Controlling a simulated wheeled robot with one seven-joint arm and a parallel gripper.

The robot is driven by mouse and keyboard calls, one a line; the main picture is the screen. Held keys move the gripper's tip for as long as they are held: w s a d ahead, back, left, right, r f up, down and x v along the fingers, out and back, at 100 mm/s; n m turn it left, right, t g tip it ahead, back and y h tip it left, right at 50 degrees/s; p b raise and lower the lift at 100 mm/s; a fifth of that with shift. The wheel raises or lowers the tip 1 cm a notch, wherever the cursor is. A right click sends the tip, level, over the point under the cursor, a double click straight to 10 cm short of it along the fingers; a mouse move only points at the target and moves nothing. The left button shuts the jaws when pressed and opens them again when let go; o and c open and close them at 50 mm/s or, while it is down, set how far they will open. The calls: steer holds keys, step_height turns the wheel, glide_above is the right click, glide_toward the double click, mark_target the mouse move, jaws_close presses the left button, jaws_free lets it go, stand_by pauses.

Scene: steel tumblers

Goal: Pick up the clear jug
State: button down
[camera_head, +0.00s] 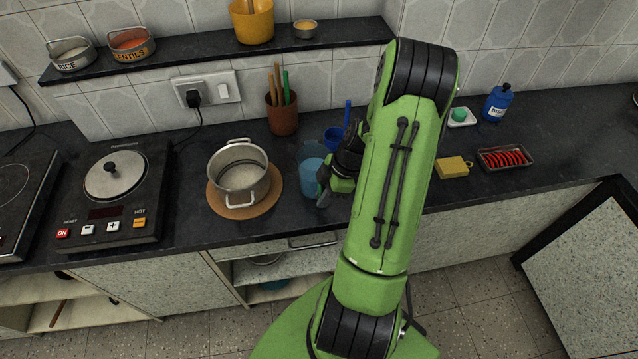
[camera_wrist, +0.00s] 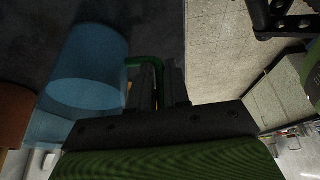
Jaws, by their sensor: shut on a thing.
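The clear jug (camera_head: 308,182) is a see-through blue vessel with darker blue in its lower part. It is upright at the counter's front, right of the steel pot, and partly hidden by my gripper (camera_head: 326,186). In the wrist view the jug (camera_wrist: 92,62) fills the left side, and a green handle (camera_wrist: 145,61) runs from it to my fingers. My gripper (camera_wrist: 160,85) is shut on that handle. I cannot tell whether the jug's base touches the counter.
A steel pot (camera_head: 238,172) stands on a round board left of the jug. A brown utensil cup (camera_head: 282,118) is behind, and a blue cup (camera_head: 333,138) is close behind right. A yellow sponge (camera_head: 452,167) and a red-filled tray (camera_head: 505,158) lie right of my arm.

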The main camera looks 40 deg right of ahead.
steer(key=shift+r, duration=0.1)
step_height(320, 180, up, 10)
steer(key=p, duration=0.1)
steer(key=shift+p, duration=0.4)
stand_by(0.4)
stand_by(0.5)
